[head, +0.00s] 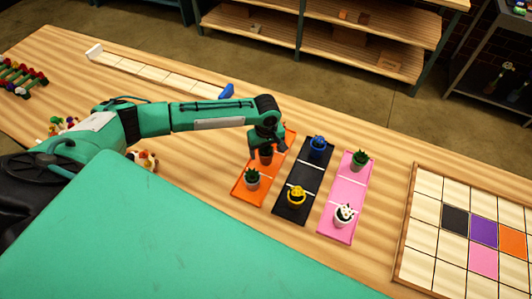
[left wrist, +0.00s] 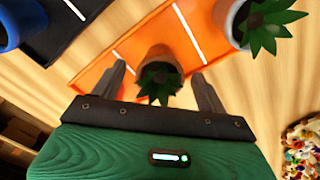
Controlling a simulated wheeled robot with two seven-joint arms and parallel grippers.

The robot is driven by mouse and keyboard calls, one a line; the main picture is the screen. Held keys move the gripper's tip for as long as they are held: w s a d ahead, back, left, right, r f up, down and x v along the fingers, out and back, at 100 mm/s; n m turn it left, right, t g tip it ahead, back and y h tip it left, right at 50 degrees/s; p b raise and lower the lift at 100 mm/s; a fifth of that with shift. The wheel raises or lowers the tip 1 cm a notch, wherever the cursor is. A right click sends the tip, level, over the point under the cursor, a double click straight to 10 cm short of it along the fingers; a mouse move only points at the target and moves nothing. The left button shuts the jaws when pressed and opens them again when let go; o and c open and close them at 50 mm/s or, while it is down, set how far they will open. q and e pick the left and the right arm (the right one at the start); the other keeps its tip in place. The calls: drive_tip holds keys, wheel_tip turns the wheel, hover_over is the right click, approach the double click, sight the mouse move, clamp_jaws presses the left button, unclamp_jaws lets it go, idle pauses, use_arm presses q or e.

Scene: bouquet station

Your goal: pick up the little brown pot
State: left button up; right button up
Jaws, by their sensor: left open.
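The little brown pot (head: 266,158) with a green spiky plant stands on the far half of the orange tray (head: 240,193). My left gripper (head: 267,149) is directly over it and partly hides it in the head view. In the left wrist view the brown pot (left wrist: 157,57) shows between the two spread fingers of the left gripper (left wrist: 162,82), near their tips. The gripper is open and not closed on the pot. Whether the fingers touch it cannot be told. My right gripper is not in view.
A grey pot (head: 252,180) stands on the tray's near half. A black tray (head: 280,210) holds blue (head: 318,148) and yellow (head: 296,198) pots. A pink tray (head: 337,190) holds dark green (head: 359,161) and white (head: 344,216) pots. A tiled grid board (head: 425,215) lies right.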

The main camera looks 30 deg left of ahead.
use_arm(q)
drive_tip(key=shift+f, duration=0.1)
drive_tip(key=c, duration=1.2)
drive_tip(key=shift+c, duration=0.4)
